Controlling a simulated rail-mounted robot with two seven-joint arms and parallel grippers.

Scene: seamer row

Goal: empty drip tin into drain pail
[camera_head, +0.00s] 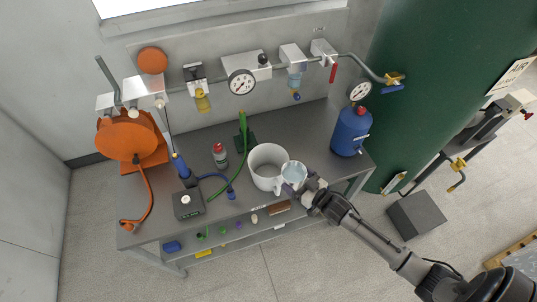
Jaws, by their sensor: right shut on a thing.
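The drain pail (256,166), a white open bucket, stands on the grey bench near its front middle. The drip tin (293,174), a small pale cup with a light bluish inside, is at the pail's right rim and overlaps it in the picture. I cannot tell whether the two touch or whether the tin is tilted. My right gripper (300,188) reaches in from the lower right and is shut on the tin; its fingertips are partly hidden. My left gripper is not in view.
Gauges and valves line the wall behind. A green tank (440,75) stands right.

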